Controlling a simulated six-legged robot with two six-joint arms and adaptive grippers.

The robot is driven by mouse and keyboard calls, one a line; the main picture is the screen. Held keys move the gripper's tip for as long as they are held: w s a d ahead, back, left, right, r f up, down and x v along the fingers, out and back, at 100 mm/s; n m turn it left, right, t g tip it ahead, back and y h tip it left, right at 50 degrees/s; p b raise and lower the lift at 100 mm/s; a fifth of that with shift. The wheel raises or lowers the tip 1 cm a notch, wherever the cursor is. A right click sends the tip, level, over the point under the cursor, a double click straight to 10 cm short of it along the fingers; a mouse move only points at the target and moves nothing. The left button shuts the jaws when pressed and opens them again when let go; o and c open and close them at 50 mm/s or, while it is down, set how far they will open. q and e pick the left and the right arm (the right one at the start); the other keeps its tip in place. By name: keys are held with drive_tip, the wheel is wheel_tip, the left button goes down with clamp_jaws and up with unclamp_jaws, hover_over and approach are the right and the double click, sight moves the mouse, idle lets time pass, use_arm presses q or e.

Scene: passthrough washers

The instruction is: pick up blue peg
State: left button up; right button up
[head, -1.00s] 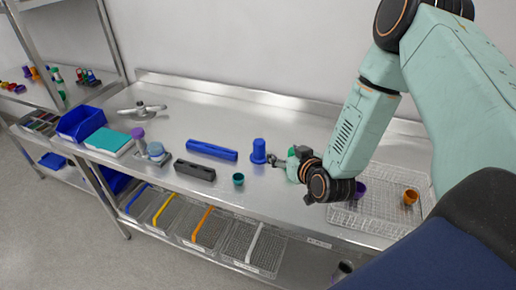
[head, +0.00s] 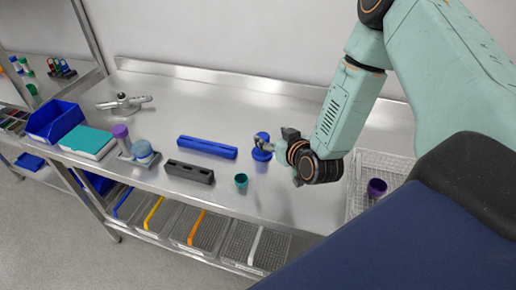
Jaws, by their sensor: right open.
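The blue peg (head: 260,155) stands upright on the steel bench, with a round, wider base. My right gripper (head: 264,144) comes in from the right and is open. Its fingers are at the upper part of the peg and overlap it in the picture. I cannot tell whether they touch it. The gripper hides part of the peg's right side. My left gripper is not in view.
A teal cup (head: 241,181), a long blue block (head: 207,147) and a dark block (head: 190,171) lie to the left. A wire basket (head: 352,205) with a purple cup (head: 377,187) is at right. A blue bin (head: 55,120) stands far left. The bench behind the peg is clear.

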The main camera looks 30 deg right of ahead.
drive_tip(key=f+b, duration=0.2)
drive_tip(key=f, duration=0.1)
drive_tip(key=f+b, duration=0.1)
drive_tip(key=f, duration=0.1)
drive_tip(key=shift+w+d+b, duration=0.15)
drive_tip(key=shift+d+b, duration=0.2)
drive_tip(key=shift+w+a+f, duration=0.1)
drive_tip(key=shift+w+f, duration=0.05)
drive_tip(key=shift+f, duration=0.1)
drive_tip(key=shift+w+a, duration=0.1)
drive_tip(key=shift+w, duration=0.25)
drive_tip(key=shift+w+d+f, duration=0.1)
drive_tip(key=shift+w+d, duration=0.1)
drive_tip(key=shift+w, duration=0.25)
drive_tip(key=x, duration=0.5)
drive_tip(key=shift+w+f, duration=0.1)
drive_tip(key=shift+w, duration=0.2)
drive_tip(key=shift+s+d, duration=0.15)
drive_tip(key=shift+s, duration=0.1)
drive_tip(key=shift+w, duration=0.3)
drive_tip(key=c, duration=0.4)
drive_tip(key=shift+c, duration=0.5)
drive_tip(key=shift+s, duration=0.2)
drive_tip(key=c, duration=0.5)
drive_tip(key=shift+c, duration=1.2)
drive_tip(key=shift+w, duration=0.2)
